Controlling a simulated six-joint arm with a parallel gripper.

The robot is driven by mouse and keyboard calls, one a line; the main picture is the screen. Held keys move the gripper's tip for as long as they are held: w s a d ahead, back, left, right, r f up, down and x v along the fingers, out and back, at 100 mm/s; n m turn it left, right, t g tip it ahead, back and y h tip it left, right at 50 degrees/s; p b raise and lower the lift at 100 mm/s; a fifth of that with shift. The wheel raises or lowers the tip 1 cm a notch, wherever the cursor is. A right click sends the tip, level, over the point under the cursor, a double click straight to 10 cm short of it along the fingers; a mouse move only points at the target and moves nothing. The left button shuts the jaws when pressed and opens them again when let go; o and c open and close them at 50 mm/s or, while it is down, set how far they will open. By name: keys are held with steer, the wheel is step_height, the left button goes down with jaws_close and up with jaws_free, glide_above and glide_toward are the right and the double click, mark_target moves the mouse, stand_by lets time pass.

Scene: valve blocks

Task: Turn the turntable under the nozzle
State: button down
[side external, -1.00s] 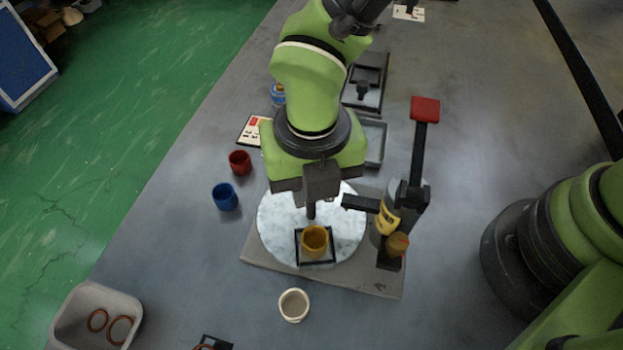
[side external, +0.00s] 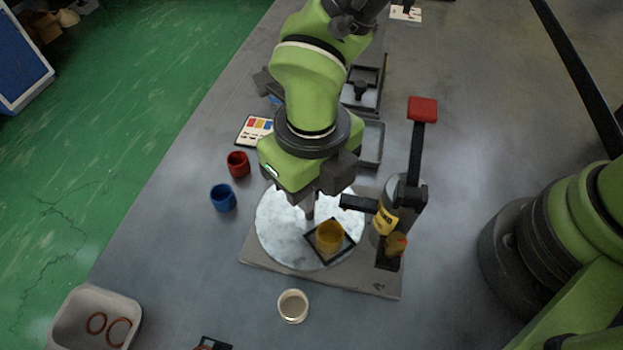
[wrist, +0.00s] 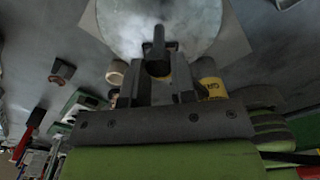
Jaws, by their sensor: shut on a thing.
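The turntable (side external: 275,232) is a round, pale marbled disc on a grey base plate. A yellow cup (side external: 330,237) stands in a black square holder on its near right part. The nozzle (side external: 358,202) is a black arm reaching left over the disc's right edge from a dispenser with a yellow label (side external: 386,220); the cup is below and left of its tip in the picture. My gripper (side external: 309,212) points down at the middle of the disc, shut on a dark upright knob (wrist: 158,42). The wrist view shows the disc (wrist: 200,22); my fingers partly hide the cup there.
A red-topped lever (side external: 422,108) rises beside the dispenser. A red cup (side external: 238,164) and a blue cup (side external: 223,197) stand left of the turntable, a white cup (side external: 293,306) in front. A bin with rings (side external: 70,300) is at front left.

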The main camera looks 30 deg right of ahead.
steer(key=shift+w+n, duration=0.1)
steer(key=shift+n, duration=1.9)
steer(key=c, duration=1.2)
jaws_free()
